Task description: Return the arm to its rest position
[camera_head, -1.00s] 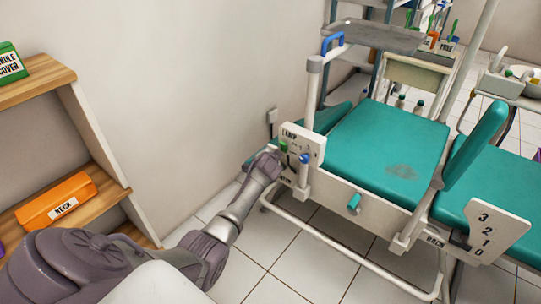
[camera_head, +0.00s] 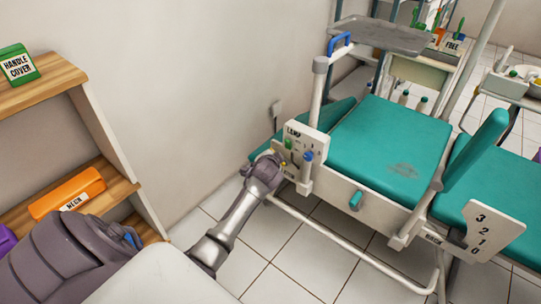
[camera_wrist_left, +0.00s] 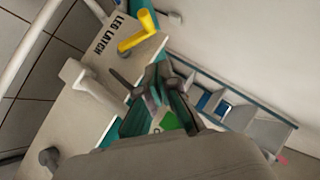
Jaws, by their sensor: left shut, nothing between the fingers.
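My left arm (camera_head: 235,215) comes in from the lower left of the head view, its wrist end beside the white lamp panel (camera_head: 305,141) on the teal chair's near side. The head view hides the fingers behind the wrist. In the left wrist view my left gripper (camera_wrist_left: 150,88) is shut and empty, its dark fingers in front of chair parts. There a white panel marked LEG LATCH (camera_wrist_left: 88,62) carries a yellow lever (camera_wrist_left: 137,32), to the left of and above the fingers. I cannot tell whether the fingers touch anything. My right gripper is not in view.
The teal chair (camera_head: 385,140) fills the right, with a blue knob (camera_head: 308,156) on its panel and a metal tray (camera_head: 380,34) behind. A wooden shelf (camera_head: 115,187) stands at left with an orange NECK box (camera_head: 68,193). Floor between is clear.

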